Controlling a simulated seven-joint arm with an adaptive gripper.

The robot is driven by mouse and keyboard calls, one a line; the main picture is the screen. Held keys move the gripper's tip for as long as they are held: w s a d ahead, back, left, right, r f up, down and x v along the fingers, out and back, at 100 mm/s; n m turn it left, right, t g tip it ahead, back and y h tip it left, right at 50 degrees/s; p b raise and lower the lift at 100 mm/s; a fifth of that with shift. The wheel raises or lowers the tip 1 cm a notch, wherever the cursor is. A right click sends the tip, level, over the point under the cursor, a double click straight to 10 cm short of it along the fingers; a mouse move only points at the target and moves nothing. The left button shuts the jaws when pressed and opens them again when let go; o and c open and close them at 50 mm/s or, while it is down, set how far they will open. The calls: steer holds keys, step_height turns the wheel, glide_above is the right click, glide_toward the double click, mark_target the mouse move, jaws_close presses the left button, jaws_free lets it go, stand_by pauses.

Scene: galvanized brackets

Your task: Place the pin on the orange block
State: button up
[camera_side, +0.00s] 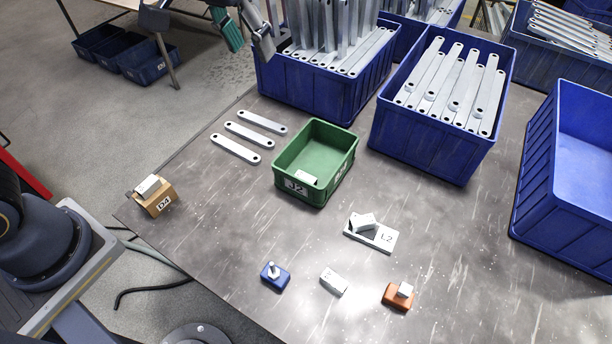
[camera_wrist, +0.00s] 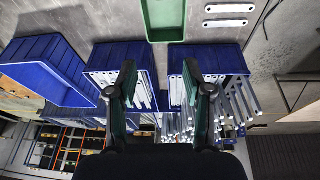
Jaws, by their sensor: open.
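The pin (camera_side: 273,268) is a small pale metal piece standing upright on a blue block (camera_side: 275,281) at the front of the table. The orange block (camera_side: 397,298) lies to the right and bears a small white block (camera_side: 405,289). My gripper (camera_side: 248,45) is at the top of the side view, high up and far from the pin and the orange block. In the wrist view my gripper (camera_wrist: 158,76) shows two spread green-and-black fingers with nothing between them. The pin and the orange block are outside the wrist view.
A white block (camera_side: 333,282) lies between the blue and orange blocks. A white L2 tray (camera_side: 386,242), green J2 bin (camera_side: 345,160) and brown D4 box (camera_side: 158,204) each hold a white piece. Blue bins (camera_side: 420,148) of brackets stand behind; three brackets (camera_side: 236,149) lie loose.

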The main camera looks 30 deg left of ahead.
steer(key=s+a+f+t, duration=0.2)
steer(key=s+a, duration=1.2)
steer(key=s, duration=0.1)
steer(key=shift+s+a+f+n+y, duration=0.2)
steer(key=shift+s+f+n+y, duration=0.1)
steer(key=shift+s+y, duration=0.1)
